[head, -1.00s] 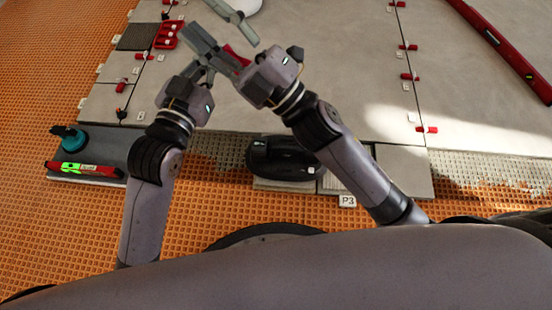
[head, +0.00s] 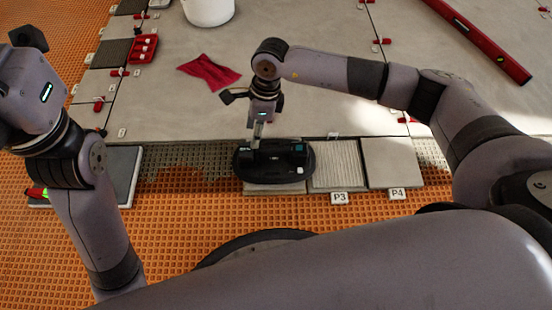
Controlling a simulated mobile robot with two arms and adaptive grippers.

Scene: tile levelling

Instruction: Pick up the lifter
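The lifter (head: 275,175) is a black oval device with a raised handle. It lies at the front edge of the tiled area, partly over a pale tile. My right gripper (head: 257,132) points down at the left part of the lifter's handle, at or very near it. I cannot tell whether its fingers are open or shut around the handle. My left gripper (head: 28,42) is raised at the far left, and its fingertips are not clear enough to judge.
Tiles marked P3 (head: 334,176) and P4 (head: 391,162) lie right of the lifter. A red cloth (head: 210,71), a white bucket (head: 208,10) and a red tray (head: 144,48) are farther back. A long red level (head: 480,38) lies at upper right. Orange matting (head: 180,220) covers the front floor.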

